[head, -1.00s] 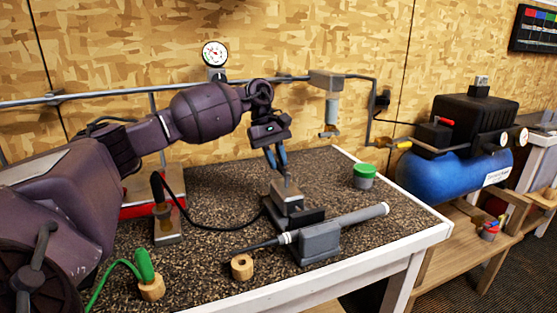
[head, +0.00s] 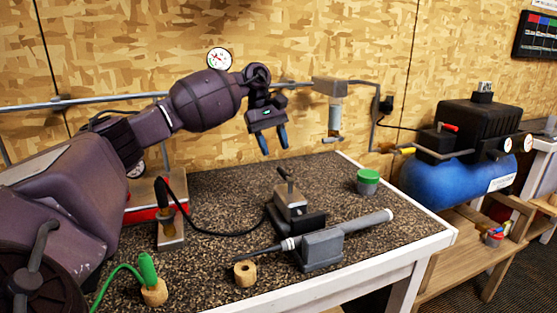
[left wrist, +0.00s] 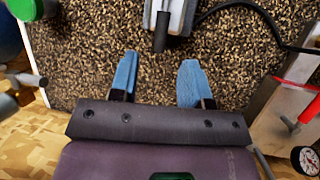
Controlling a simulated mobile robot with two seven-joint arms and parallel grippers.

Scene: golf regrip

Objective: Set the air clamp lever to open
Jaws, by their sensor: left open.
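The air clamp (head: 291,203) is a grey metal block on a black base in the middle of the bench. Its short dark lever (head: 285,180) stands up from the top, tilted in the head view. In the left wrist view the dark lever (left wrist: 161,32) sticks out toward my fingers, beyond their tips. My left gripper (head: 274,146) is open and empty, with blue fingertips, above and slightly behind the clamp. It is apart from the lever. In the left wrist view the gap between the fingers (left wrist: 159,66) is empty. My right gripper is not in view.
A golf club grip (head: 360,226) rests in a grey holder in front of the clamp. A green-lidded jar (head: 368,182) stands right. A wooden ring (head: 245,273) and a green-handled tool (head: 148,270) are at the front. A black hose (head: 215,232) runs left of the clamp.

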